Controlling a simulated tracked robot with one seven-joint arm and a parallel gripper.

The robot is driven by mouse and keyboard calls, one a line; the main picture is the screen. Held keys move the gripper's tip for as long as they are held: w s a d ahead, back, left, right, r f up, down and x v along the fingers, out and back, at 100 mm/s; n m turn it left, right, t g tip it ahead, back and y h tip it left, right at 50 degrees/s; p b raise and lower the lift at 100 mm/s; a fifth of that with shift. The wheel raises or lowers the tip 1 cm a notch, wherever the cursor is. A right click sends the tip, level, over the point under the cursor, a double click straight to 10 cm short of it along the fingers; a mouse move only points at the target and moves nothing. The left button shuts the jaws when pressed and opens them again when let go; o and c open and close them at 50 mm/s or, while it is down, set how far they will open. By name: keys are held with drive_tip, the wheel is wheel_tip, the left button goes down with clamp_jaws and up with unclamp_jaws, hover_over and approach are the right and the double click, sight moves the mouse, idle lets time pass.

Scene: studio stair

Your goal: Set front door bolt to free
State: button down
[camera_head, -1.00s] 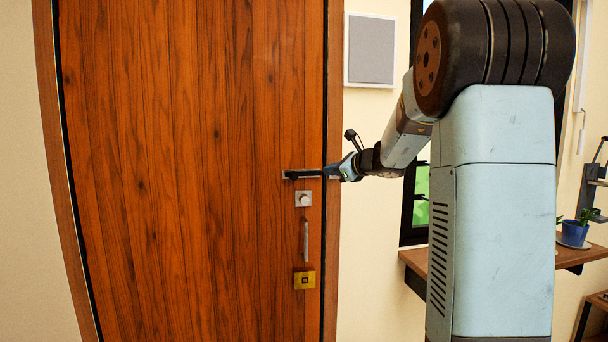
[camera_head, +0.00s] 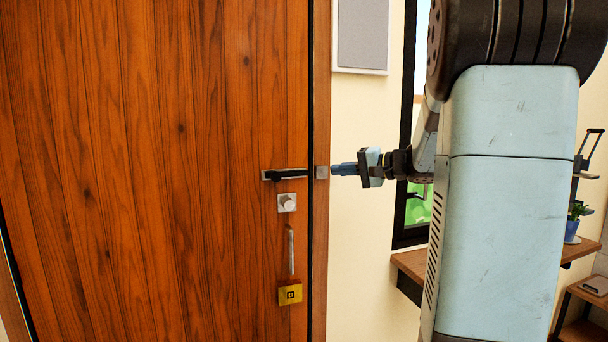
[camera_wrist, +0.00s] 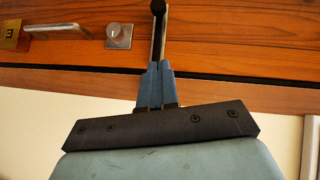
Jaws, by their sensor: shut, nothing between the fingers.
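The front door bolt (camera_head: 285,175) is a silver plate with a dark bar and knob, high on the wooden door (camera_head: 160,150) near its right edge. A small silver keeper (camera_head: 321,172) sits on the door frame to its right, across the dark gap. No dark bar clearly shows across that gap. My gripper (camera_head: 334,169) is shut and empty, its blue fingertips just right of the keeper; I cannot tell if they touch it. In the wrist view, the gripper tips (camera_wrist: 160,66) point toward the bolt's dark knob (camera_wrist: 158,7), which lies beyond them.
Below the bolt are a round silver knob on a square plate (camera_head: 287,203), a vertical pull handle (camera_head: 291,252) and a yellow plate (camera_head: 290,292). A grey wall panel (camera_head: 363,35) is above my gripper. A window and a wooden shelf (camera_head: 412,265) are at right.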

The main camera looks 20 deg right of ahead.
approach(293, 176)
drive_tip(key=w+a, duration=0.2)
drive_tip(key=a, duration=0.5)
drive_tip(key=shift+w+f, duration=0.1)
drive_tip(key=shift+w, duration=0.05)
drive_tip(key=shift+a+f, duration=0.15)
drive_tip(key=shift+a, duration=0.45)
